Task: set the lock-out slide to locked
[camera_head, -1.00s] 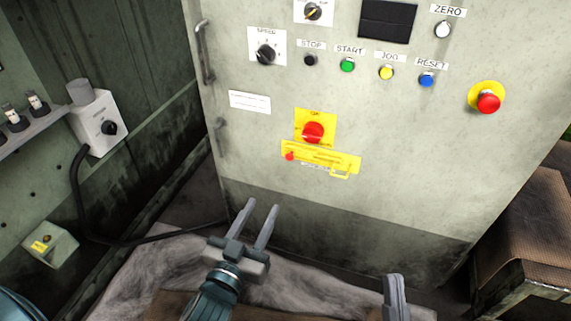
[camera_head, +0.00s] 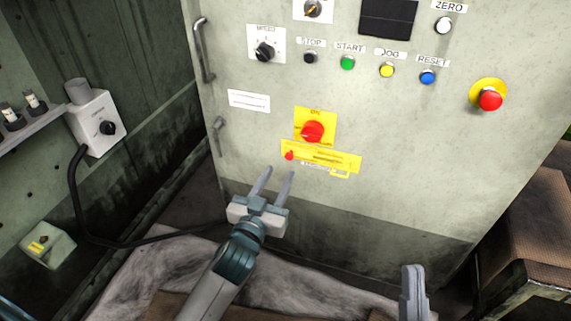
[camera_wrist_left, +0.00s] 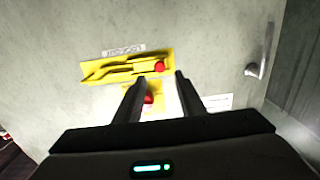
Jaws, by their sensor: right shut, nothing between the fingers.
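The yellow lock-out slide plate (camera_head: 322,158) is on the cabinet front, just below the red rotary switch (camera_head: 312,132) on its yellow plate. A small red knob (camera_head: 289,155) sits at the left end of the slide. In the left wrist view the slide (camera_wrist_left: 127,68) appears upside down, with the red knob (camera_wrist_left: 159,66) at its right end, beyond my fingertips. My left gripper (camera_head: 276,178) is open and empty, just below and left of the slide, apart from it. My right gripper (camera_head: 413,272) is shut and empty at the bottom, its arm mostly out of view.
Several buttons (camera_head: 347,63) run along the cabinet (camera_head: 400,190) above. A red emergency button (camera_head: 490,99) is at the right. Metal handles (camera_head: 203,50) are on the left edge. A grey box with a cable (camera_head: 97,122) stands at the left.

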